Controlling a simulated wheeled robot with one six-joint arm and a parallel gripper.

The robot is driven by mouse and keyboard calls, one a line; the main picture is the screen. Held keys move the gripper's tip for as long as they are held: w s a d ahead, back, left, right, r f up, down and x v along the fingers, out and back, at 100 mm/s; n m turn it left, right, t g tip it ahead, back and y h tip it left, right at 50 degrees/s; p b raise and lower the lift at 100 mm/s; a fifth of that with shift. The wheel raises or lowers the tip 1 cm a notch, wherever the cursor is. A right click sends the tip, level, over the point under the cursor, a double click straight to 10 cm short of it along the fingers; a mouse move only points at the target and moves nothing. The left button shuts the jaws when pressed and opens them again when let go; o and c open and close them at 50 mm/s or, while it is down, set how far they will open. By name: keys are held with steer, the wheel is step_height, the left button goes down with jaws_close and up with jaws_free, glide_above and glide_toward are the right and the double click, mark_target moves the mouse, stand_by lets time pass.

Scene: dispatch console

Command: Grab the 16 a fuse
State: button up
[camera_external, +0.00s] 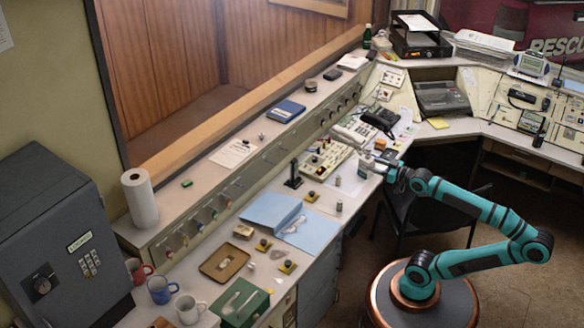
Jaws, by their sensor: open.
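My teal arm reaches left from its round base to the desk's front edge. My gripper (366,166) is open over the desk, just right of the switch panel (325,160). A small grey cylinder (338,181) stands left of and below my gripper, apart from it. Another small cylinder (339,206) stands nearer the front edge. Either could be a fuse, but no rating can be read at this size, so I cannot tell which thing is the 16 A fuse. What lies directly under my gripper is hidden.
A blue folder (272,210), a brown tray (223,262), a green case (240,303) and several mugs stand along the desk to the left. A dark chair (425,218) stands under my arm.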

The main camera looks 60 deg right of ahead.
steer(key=m+g, duration=0.3)
steer(key=g, duration=1.4)
glide_above(340, 201)
step_height(340, 201, down, 16)
steer(key=f, duration=1.2)
steer(key=shift+d+f, duration=0.15)
steer(key=shift+d, duration=0.2)
steer(key=shift+a+f, duration=0.2)
steer(key=shift+f, duration=1.15)
steer(key=shift+a+f, duration=0.2)
steer(key=shift+f, duration=1.1)
steer(key=c, duration=1.1)
steer(key=shift+r, duration=0.15)
